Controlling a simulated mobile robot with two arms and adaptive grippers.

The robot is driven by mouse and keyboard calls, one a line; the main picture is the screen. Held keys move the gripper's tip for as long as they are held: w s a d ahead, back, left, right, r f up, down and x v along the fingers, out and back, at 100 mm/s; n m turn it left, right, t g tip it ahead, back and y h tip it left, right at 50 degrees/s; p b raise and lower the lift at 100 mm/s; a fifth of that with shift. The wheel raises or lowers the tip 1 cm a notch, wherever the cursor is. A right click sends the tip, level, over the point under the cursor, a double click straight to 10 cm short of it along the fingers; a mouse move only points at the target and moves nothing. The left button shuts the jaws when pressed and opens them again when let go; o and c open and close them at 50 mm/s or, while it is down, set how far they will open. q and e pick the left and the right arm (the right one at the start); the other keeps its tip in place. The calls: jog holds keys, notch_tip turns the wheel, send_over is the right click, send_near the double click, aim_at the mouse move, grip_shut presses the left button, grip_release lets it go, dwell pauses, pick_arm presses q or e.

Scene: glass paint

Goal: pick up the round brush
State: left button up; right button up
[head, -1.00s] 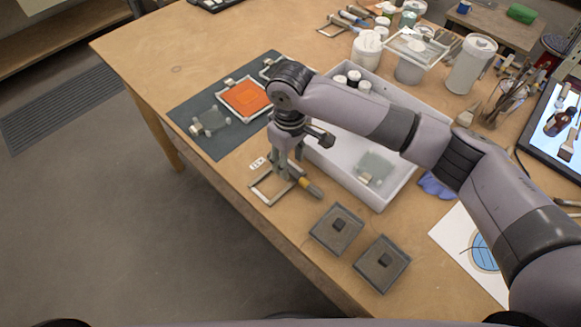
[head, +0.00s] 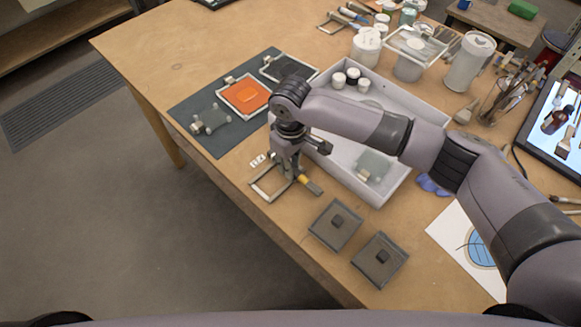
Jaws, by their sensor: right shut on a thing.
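The round brush (head: 312,187) lies low over the table by a small wire-like rest (head: 262,190). My right gripper (head: 291,175) points down and is shut on the brush. I cannot tell whether the brush still touches the rest. My left gripper is not in view.
A white tray (head: 402,187) with jars and a glass piece stands right behind the gripper. Two grey square dishes (head: 335,225) (head: 380,261) sit to the front right. A dark mat (head: 222,142) with frames lies to the left, near the table's edge.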

grip_shut()
jog(key=shift+r, duration=0.1)
jog(key=shift+r, duration=0.45)
notch_tip(320, 180, up, 19)
jog(key=b, duration=0.4)
dwell(1.3)
